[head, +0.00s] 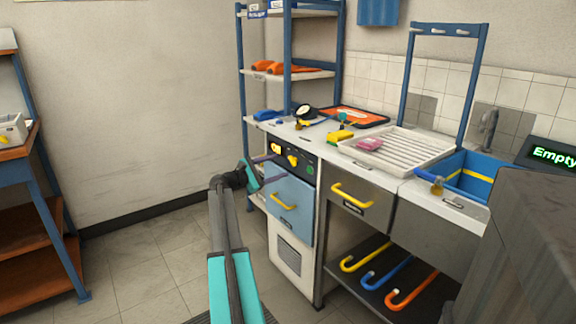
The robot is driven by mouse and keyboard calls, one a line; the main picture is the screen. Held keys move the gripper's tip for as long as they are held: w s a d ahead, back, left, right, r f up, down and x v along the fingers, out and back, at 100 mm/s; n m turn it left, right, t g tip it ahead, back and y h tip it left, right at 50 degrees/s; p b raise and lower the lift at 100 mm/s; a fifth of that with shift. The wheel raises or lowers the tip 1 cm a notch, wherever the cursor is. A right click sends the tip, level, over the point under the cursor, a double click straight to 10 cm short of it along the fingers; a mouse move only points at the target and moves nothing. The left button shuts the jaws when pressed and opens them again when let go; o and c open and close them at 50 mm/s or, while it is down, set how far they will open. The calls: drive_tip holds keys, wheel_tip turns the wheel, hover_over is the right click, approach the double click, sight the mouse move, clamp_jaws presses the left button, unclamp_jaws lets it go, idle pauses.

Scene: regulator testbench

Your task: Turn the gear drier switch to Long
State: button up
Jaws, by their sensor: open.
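The gear drier (291,204) is a narrow cabinet with a blue door at the left end of the bench. Its black control panel (284,154) carries two yellow knobs: a left one (276,149) beside a small lit patch and a right one (292,160). The labels are too small to read, so I cannot tell which knob is the switch or where it points. My gripper (259,171) is open, just left of the panel and near the door's upper left edge. I see nothing between its fingers. Whether it touches the drier is unclear.
A yellow handle (284,201) sticks out of the drier door. A drawer with another yellow handle (351,195) is to the right. A blue shelf rack (241,80) stands behind. The floor (150,250) left of the drier is clear.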

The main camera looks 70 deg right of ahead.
sight(292, 161)
drive_tip(key=shift+b+x, duration=0.4)
drive_tip(key=shift+x, duration=2.35)
drive_tip(key=shift+c, duration=0.2)
